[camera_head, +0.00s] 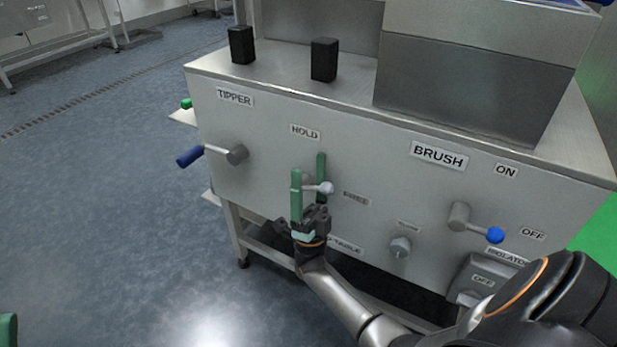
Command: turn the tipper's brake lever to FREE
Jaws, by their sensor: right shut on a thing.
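The brake lever (326,188) is on the grey front panel, between the HOLD label (305,131) above and the FREE label (356,198) to the right. Its pale knob points right, slightly down, toward FREE. My right gripper (309,168) comes from below with its green fingers pointing up, one on each side of the lever. It is shut on the lever. The near finger and the gripper body hide part of the lever and its hub. A green piece at the lower left edge (8,330) looks like a fingertip of my left gripper; its jaws are not visible.
Left on the panel is a crank with a blue handle (190,156) under the TIPPER label (235,97). To the right are the BRUSH switch with a blue knob (495,235), a small grey knob (400,247) and the isolator (480,280). Open floor lies left.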

